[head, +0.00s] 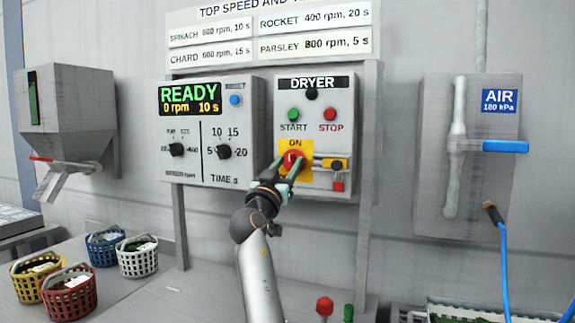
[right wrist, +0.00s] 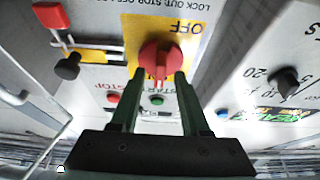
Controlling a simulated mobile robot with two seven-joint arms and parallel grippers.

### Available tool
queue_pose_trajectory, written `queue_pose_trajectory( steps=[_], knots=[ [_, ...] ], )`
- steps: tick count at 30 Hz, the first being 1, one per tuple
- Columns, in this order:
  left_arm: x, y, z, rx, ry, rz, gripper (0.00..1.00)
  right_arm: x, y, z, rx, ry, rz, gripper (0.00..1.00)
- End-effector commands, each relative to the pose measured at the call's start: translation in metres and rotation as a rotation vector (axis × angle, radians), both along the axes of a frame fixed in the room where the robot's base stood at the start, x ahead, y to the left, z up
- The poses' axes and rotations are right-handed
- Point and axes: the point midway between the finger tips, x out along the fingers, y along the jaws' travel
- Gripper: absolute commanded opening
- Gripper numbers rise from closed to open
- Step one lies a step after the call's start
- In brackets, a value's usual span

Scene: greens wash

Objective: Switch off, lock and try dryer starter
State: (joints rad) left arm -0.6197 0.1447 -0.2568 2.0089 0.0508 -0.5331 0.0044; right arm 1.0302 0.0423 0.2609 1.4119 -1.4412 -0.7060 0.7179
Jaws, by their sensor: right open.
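The dryer starter box (head: 340,105) is on the panel, with a green START button (head: 293,114), a red STOP button (head: 330,114) and a dark round lamp (head: 312,94). Its red rotary switch (head: 292,156) sits on a yellow plate with ON above. In the right wrist view the red switch (right wrist: 160,60) is between the fingertips of my open right gripper (right wrist: 159,78), and OFF is readable on the plate. I cannot tell whether the fingers touch it. A yellow hasp with a black knob (head: 337,165) and a red padlock (head: 338,186) are beside the switch. My left gripper is out of view.
Left of the starter is a control box (head: 210,130) reading READY. An air valve with a blue handle (head: 505,146) is at the right. Several baskets (head: 137,257) stand on the bench at left. Red and green knobs (head: 324,306) rise at the bottom centre.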

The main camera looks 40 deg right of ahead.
Motion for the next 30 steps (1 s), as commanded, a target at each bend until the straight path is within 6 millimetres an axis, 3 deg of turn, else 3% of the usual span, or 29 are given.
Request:
queue_pose_trajectory(
  steps=[3,15,30],
  knots=[
    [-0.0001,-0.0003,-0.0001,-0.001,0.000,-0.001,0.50,-0.0002,0.0000,0.0000,0.000,0.000,0.000,0.45],
    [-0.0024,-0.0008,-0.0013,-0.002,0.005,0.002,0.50,-0.0002,0.0003,-0.0002,0.000,0.000,0.000,0.00],
    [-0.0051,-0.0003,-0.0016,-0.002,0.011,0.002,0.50,0.0000,0.0005,-0.0001,-0.002,0.005,0.000,0.00]
  ],
)
